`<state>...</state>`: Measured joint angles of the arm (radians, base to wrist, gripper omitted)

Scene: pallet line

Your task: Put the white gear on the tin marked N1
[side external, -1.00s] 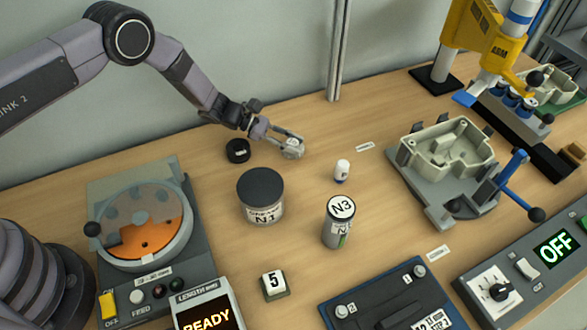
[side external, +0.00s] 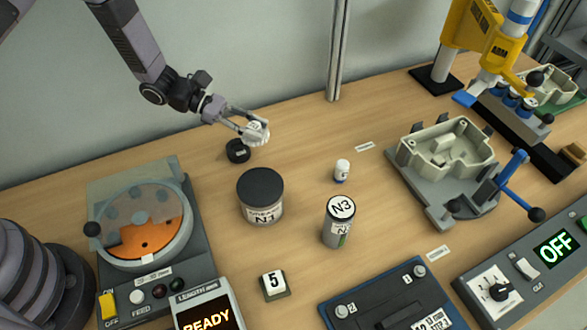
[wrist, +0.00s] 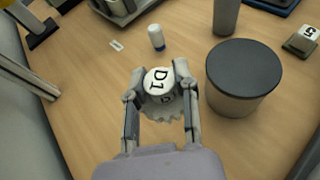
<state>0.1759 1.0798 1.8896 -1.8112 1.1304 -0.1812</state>
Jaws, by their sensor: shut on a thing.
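The white gear (wrist: 163,110) has a toothed rim and a top marked D1. My gripper (wrist: 159,72) is shut on it, with one finger on either side. In the side external view the gear (side external: 258,128) is held in my gripper (side external: 255,133) above the table, behind the tin. The tin marked N1 (side external: 262,210) is a grey can with a dark flat lid, upright on the table with nothing on it. In the wrist view the tin (wrist: 238,102) stands just right of the gripper, apart from the gear.
A small black round part (side external: 238,151) lies below and left of the gripper. A tin marked N3 (side external: 338,225) and a small white bottle (side external: 342,171) stand right of the N1 tin. A block marked 5 (side external: 274,284) sits in front. An orange disc feeder (side external: 145,245) is at left.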

